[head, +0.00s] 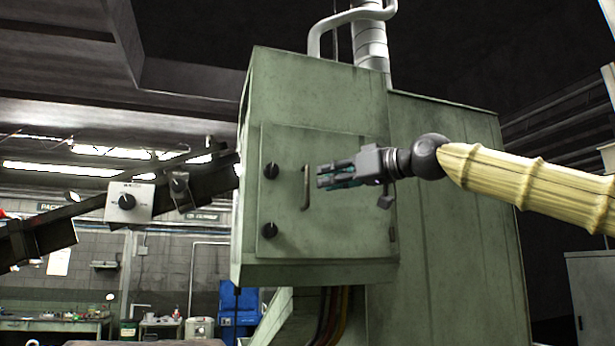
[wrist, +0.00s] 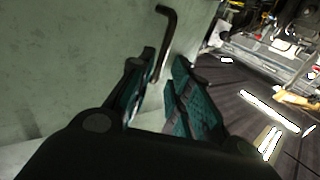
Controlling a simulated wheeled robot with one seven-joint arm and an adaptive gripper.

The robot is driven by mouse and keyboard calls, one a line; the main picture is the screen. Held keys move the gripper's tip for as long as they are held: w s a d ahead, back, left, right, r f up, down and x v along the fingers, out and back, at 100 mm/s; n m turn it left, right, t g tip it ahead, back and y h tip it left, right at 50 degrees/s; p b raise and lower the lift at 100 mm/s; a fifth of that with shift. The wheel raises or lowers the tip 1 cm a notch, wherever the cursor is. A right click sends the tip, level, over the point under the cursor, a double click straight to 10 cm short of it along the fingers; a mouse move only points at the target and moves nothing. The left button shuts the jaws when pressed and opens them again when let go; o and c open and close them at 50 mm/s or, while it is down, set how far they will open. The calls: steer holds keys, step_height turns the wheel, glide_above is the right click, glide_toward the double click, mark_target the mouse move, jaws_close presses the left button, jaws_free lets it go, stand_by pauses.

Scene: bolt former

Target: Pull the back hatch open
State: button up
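The back hatch (head: 340,222) is a flat green panel on the face of a green machine cabinet, and it looks closed. Its handle (head: 306,187) is a thin upright bent bar. In the wrist view the handle (wrist: 168,42) is dark and lines up with the gap between my fingers, nearer the left finger. My gripper (head: 321,176) is just right of the handle in the head view, pointing left. In the wrist view my gripper (wrist: 164,62) has its teal-padded fingers apart with nothing clasped. I cannot tell whether the fingertips reach around the handle.
Two black knobs (head: 270,171) sit at the hatch's left edge. A dark sloping beam with a control box (head: 129,202) stands left of the cabinet. Cables (head: 333,312) hang below. A grey cabinet (head: 597,290) is at the far right.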

mark_target(308, 200)
steer(key=p+x, duration=0.2)
steer(key=x, duration=0.4)
steer(key=shift+w+a+p, duration=0.25)
steer(key=shift+a+p, duration=0.05)
steer(key=shift+p, duration=0.1)
jaws_close()
